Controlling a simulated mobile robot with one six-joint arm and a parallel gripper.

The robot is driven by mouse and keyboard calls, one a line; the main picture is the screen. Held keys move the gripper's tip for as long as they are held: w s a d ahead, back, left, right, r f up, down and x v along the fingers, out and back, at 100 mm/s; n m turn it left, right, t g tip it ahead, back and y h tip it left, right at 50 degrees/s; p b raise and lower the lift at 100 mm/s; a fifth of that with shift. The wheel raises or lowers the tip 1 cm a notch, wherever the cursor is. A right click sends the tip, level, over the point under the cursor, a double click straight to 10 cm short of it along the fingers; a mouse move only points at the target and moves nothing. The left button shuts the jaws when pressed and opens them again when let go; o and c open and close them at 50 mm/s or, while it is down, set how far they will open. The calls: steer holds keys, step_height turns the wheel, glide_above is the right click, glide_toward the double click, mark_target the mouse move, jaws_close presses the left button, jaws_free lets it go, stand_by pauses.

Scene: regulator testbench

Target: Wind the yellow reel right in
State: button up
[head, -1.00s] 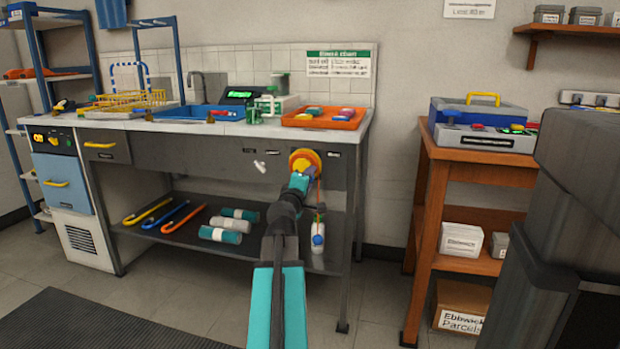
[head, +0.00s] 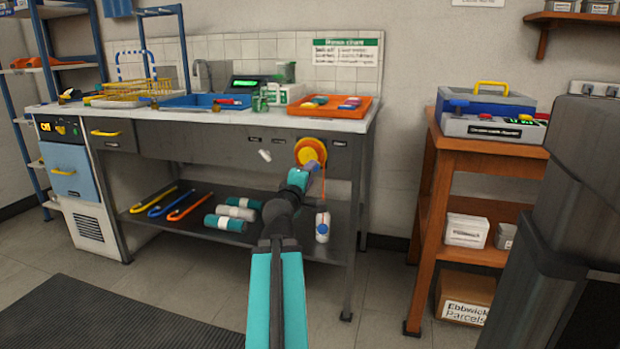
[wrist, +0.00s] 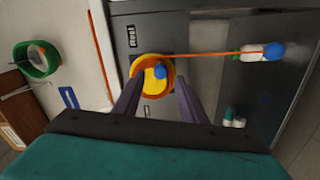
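The yellow reel (head: 310,152) is on the front of the bench's grey panel, near its right end. An orange cord (head: 323,187) hangs from it to a white and blue weight (head: 322,228) near the lower shelf. In the wrist view the reel (wrist: 143,79) shows a blue knob (wrist: 160,72) on its face. My gripper (wrist: 158,84) is open, its two dark fingers apart and pointing at the reel. The knob appears between the fingertips; I see no contact. In the head view my gripper (head: 312,172) is just below the reel, its fingers partly hidden.
A white handle-like piece (head: 265,155) sticks out left of the reel. An orange tray (head: 333,111) lies on the bench top above. The lower shelf holds several cylinders (head: 226,223) and hooked rods (head: 188,204). A wooden table (head: 432,197) stands to the right.

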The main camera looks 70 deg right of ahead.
steer(key=shift+a+f+b, duration=0.1)
steer(key=shift+a+b, duration=0.75)
steer(key=shift+b, duration=1.35)
steer(key=shift+a+b, duration=0.15)
steer(key=shift+b, duration=0.15)
